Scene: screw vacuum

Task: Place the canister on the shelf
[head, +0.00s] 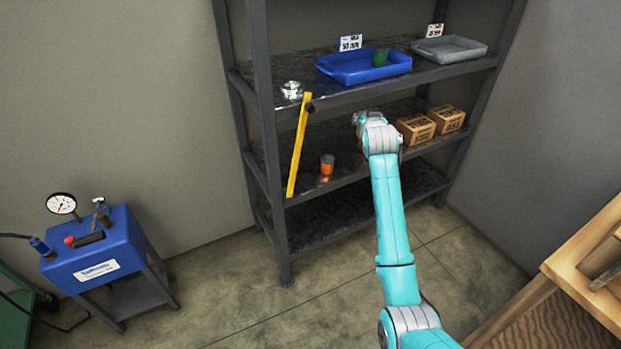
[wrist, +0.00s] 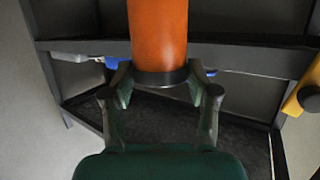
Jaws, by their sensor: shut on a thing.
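My gripper (wrist: 160,82) is shut on an orange canister (wrist: 158,35) at its dark end band, as the wrist view shows. The canister's far end runs out of that frame. In the head view my wrist is in front of the dark metal shelf (head: 262,75), at the height of its middle level. There the held canister is mostly hidden behind my wrist. Whether it touches the shelf board cannot be told. A small orange jar with a dark top (head: 327,165) stands on the middle level, left of my wrist.
Two cardboard boxes (head: 416,129) (head: 447,119) stand right of my wrist. A yellow bar (head: 298,147) leans on the shelf front. Above are a blue tray (head: 350,72) with a green cup, a grey tray (head: 450,48) and a silver part (head: 291,90). A blue gauge unit (head: 95,250) stands left.

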